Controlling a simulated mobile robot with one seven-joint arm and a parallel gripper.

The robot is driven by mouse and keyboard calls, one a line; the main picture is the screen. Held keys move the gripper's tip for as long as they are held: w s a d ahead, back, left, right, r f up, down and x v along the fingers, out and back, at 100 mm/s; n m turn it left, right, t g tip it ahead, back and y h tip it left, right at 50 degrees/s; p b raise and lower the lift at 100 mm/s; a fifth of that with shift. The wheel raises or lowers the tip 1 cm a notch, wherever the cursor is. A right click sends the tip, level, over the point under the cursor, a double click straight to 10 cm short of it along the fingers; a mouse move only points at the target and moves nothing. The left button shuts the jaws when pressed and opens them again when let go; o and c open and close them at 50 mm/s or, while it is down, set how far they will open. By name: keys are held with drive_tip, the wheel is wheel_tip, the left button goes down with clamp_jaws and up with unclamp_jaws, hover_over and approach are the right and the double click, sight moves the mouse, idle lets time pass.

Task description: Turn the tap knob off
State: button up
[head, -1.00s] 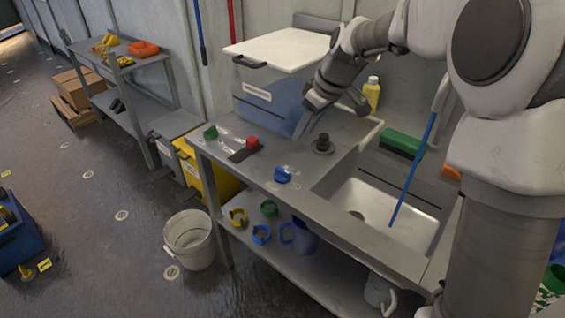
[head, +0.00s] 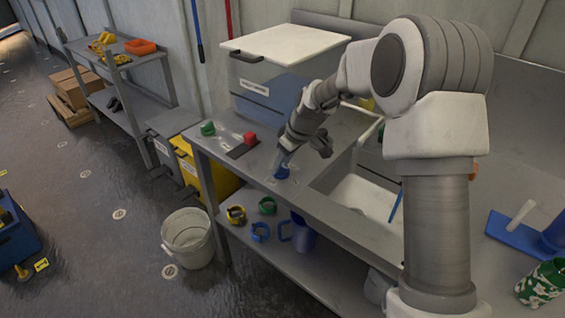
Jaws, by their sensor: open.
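I cannot tell for sure which is the tap knob. The sink basin (head: 366,196) is partly hidden by my arm.
A white-lidded box (head: 285,42) stands at the back of the bench. A white bucket (head: 188,238) stands on the floor at left.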

clamp_jaws()
drive_tip(key=shift+m, duration=0.3)
idle(0.4)
drive_tip(key=m+t+h, duration=0.1)
drive_tip(key=m, duration=0.2)
drive_tip(key=shift+s+a+m, duration=0.1)
drive_tip(key=shift+a+m, duration=0.05)
drive_tip(key=shift+m, duration=0.25)
drive_tip(key=m+h+p, duration=0.1)
drive_tip(key=m, duration=0.1)
drive_tip(key=m+h+p, duration=0.1)
drive_tip(key=m, duration=0.1)
drive_tip(key=shift+a+t, duration=0.15)
drive_tip(key=shift+t, duration=0.15)
drive_tip(key=m+h+p, duration=0.1)
drive_tip(key=m, duration=0.1)
drive_tip(key=m+p, duration=0.1)
drive_tip(key=m, duration=0.2)
drive_tip(key=shift+a+h, duration=0.1)
drive_tip(key=shift+h, duration=0.3)
drive_tip(key=shift+m+g+h+p, duration=0.4)
drive_tip(key=shift+m+h+p, duration=0.35)
drive_tip(key=shift+m, duration=1.55)
unclamp_jaws()
